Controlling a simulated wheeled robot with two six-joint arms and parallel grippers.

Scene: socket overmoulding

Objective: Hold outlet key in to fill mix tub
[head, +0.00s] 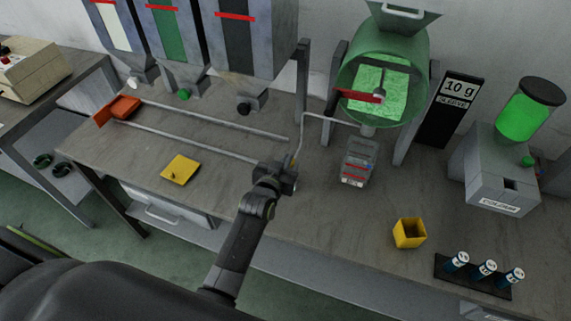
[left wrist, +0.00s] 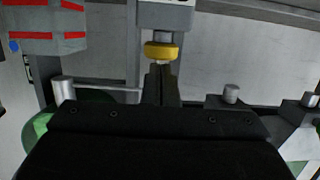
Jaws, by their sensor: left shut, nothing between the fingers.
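My left gripper (head: 288,171) is shut and empty, above the bench near the right end of the two rails. In the left wrist view its closed fingertips (left wrist: 161,72) point at a round yellow knob (left wrist: 161,51) under a grey housing. They look close to or against it; I cannot tell if they press it. The head view does not show this knob clearly, and I cannot tell if it is the outlet key. A green drum (head: 387,70) with green material inside stands at the back. An open yellow cup (head: 409,233) stands on the bench; I cannot tell if either is the mix tub.
Hoppers with white, green (head: 183,95) and black outlet knobs (head: 243,108) hang at the back. An orange carriage (head: 125,107) sits at the rails' left end. A grey block (head: 357,162), green dispenser (head: 500,170) and vial rack (head: 440,268) stand right. A yellow plate (head: 180,170) lies left.

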